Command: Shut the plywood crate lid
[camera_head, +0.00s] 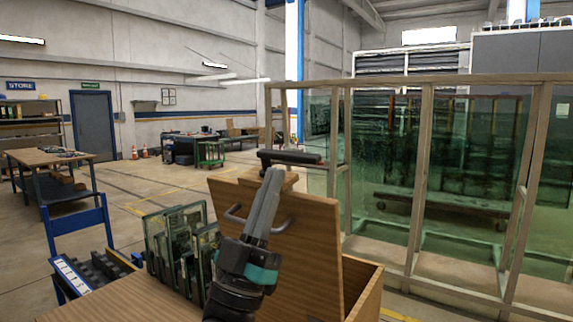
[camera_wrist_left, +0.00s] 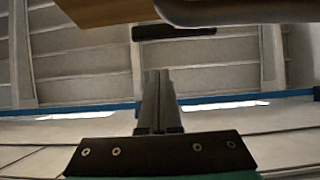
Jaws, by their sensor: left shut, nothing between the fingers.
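The plywood crate (camera_head: 366,288) stands at the lower middle in the head view. Its lid (camera_head: 318,250) is raised and leans up steeply, so the crate is open. A grey metal handle (camera_head: 234,214) is on the lid's near face, partly behind my gripper. A dark bar (camera_head: 300,157) shows at the lid's top edge, and a dark bar shows in the left wrist view (camera_wrist_left: 173,32). My left gripper (camera_head: 274,172) is shut and empty, pointing up in front of the lid. Whether it touches the lid I cannot tell. My right gripper is out of view.
Glass panes (camera_head: 172,235) stand upright left of the lid on a wooden top (camera_head: 125,300). A blue cart (camera_head: 78,222) is further left. A wood-framed glass rack (camera_head: 425,180) stands behind the crate to the right. Open floor (camera_head: 120,200) lies at the left behind.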

